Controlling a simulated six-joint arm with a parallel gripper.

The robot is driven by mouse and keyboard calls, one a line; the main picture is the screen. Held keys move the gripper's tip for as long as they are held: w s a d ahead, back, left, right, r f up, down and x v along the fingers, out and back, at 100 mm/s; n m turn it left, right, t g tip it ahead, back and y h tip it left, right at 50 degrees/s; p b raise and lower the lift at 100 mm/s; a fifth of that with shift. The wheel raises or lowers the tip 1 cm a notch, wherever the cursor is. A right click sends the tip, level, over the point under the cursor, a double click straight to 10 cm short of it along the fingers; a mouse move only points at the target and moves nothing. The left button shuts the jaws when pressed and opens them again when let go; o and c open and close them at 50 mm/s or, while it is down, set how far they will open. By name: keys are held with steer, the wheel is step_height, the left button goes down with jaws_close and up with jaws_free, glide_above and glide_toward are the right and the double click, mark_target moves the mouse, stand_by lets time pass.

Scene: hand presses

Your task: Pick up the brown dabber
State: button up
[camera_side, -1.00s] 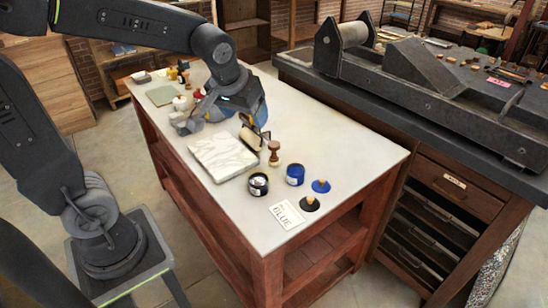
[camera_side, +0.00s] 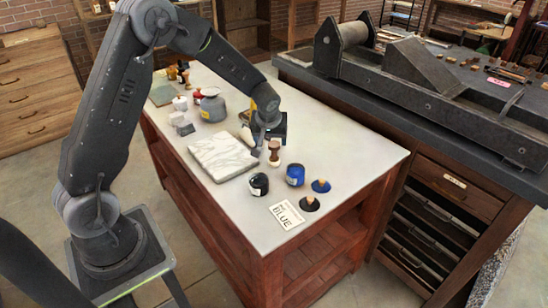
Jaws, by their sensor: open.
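The brown dabber (camera_side: 274,150) stands upright on the white-topped table, just right of the marble slab, with a dark wooden handle and a paler base. My gripper (camera_side: 262,146) points down at the dabber's left and back side, very close to it. The jaws are open, and no object shows held in them. I cannot tell from this view whether a finger touches the dabber. The pale roller (camera_side: 247,137) left of my gripper is partly hidden.
The marble slab (camera_side: 222,156) lies left of the dabber. A black jar (camera_side: 258,185), a blue jar (camera_side: 295,175), blue (camera_side: 321,186) and black (camera_side: 310,204) knobbed discs and a BLUE card (camera_side: 286,214) are in front. A grey jar (camera_side: 213,106) stands behind. The table's right side is clear.

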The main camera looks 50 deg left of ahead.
mark_target(274, 144)
steer(key=shift+w+x, duration=0.2)
steer(key=shift+x, duration=1.5)
steer(key=shift+w+x, duration=0.15)
steer(key=shift+x, duration=1.6)
steer(key=shift+d+r, duration=0.1)
steer(key=shift+d, duration=0.05)
steer(key=shift+c, duration=0.2)
steer(key=c, duration=1)
steer(key=shift+r, duration=0.15)
